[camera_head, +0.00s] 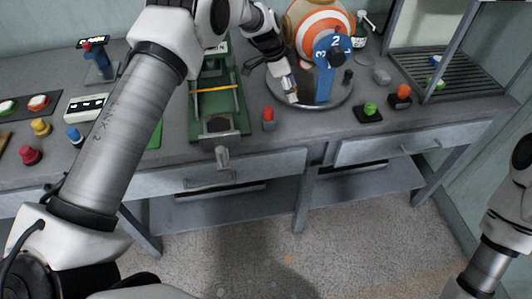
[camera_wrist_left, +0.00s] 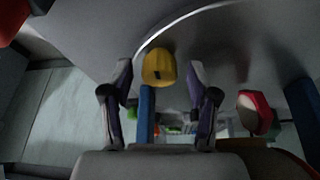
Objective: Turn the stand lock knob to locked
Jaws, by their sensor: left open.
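A yellow knob (camera_wrist_left: 158,68) with a dark mark shows in the left wrist view, near the curved edge of the round grey stand. I take it to be the stand lock knob; in the head view my gripper seems to hide it. My left gripper (camera_head: 290,90) is open at the left front of the round stand (camera_head: 340,97). Its two fingers also show in the left wrist view (camera_wrist_left: 160,100), one on each side of the knob, with no clear contact. The stand carries an orange and white ball (camera_head: 310,30) and a blue numbered dial on a post (camera_head: 325,80).
A red knob (camera_head: 268,114) stands just in front of the stand. A black knob (camera_head: 348,76) is on the stand's right. Green (camera_head: 369,108) and red-orange (camera_head: 402,92) buttons are farther right. A green press frame (camera_head: 214,105) stands left of my gripper.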

